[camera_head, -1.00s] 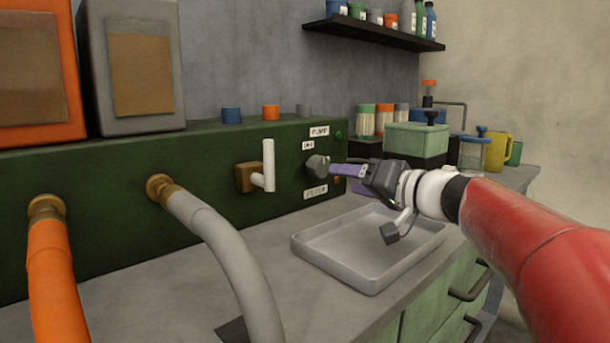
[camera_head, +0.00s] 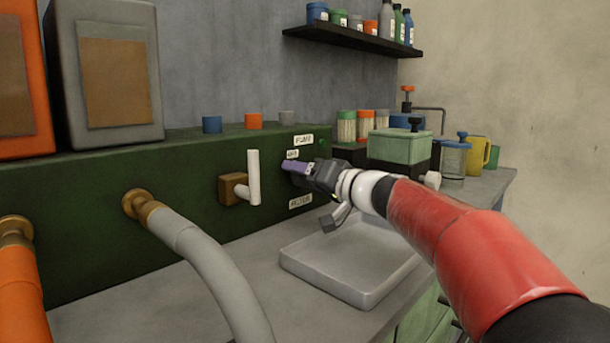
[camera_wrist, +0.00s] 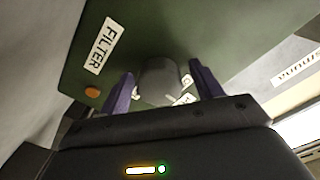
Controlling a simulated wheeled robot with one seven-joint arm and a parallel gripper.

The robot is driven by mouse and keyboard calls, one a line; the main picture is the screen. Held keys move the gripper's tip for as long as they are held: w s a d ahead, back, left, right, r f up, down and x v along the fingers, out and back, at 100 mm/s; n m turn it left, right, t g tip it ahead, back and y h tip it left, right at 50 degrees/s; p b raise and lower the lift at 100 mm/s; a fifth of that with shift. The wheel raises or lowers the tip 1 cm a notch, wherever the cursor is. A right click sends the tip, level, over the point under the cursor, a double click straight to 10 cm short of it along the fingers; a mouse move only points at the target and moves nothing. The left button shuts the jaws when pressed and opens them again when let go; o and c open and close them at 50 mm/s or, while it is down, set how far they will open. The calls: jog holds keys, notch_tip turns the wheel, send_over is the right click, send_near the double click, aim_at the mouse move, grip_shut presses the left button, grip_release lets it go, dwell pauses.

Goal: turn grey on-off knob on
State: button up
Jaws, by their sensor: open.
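The grey knob (camera_wrist: 160,78) is on the dark green panel. In the wrist view it sits between the two purple fingers of my gripper (camera_wrist: 159,72). The fingers are open, one on each side of it; I cannot tell whether either touches it. In the head view my gripper (camera_head: 290,166) is up against the panel (camera_head: 130,170), and its fingers and wrist hide the knob. Small white labels stand around this spot: a FILTER label (camera_wrist: 103,46) below and a PUMP label (camera_head: 303,140) above.
A white lever handle (camera_head: 253,178) on a brass mount sticks out left of my gripper. A grey hose (camera_head: 205,255) and an orange hose (camera_head: 18,285) leave the panel further left. A shallow tray (camera_head: 350,262) lies below my arm. A green-lidded box (camera_head: 400,147) stands to the right.

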jog(key=c, duration=1)
jog(key=shift+m, duration=0.3)
jog(key=m+b, duration=0.2)
jog(key=m, duration=0.1)
jog(key=shift+f, duration=0.1)
jog(key=m, duration=0.4)
jog(key=shift+m, duration=0.4)
jog(key=m, duration=0.5)
jog(key=shift+m+p, duration=0.85)
jog(key=shift+m, duration=1.35)
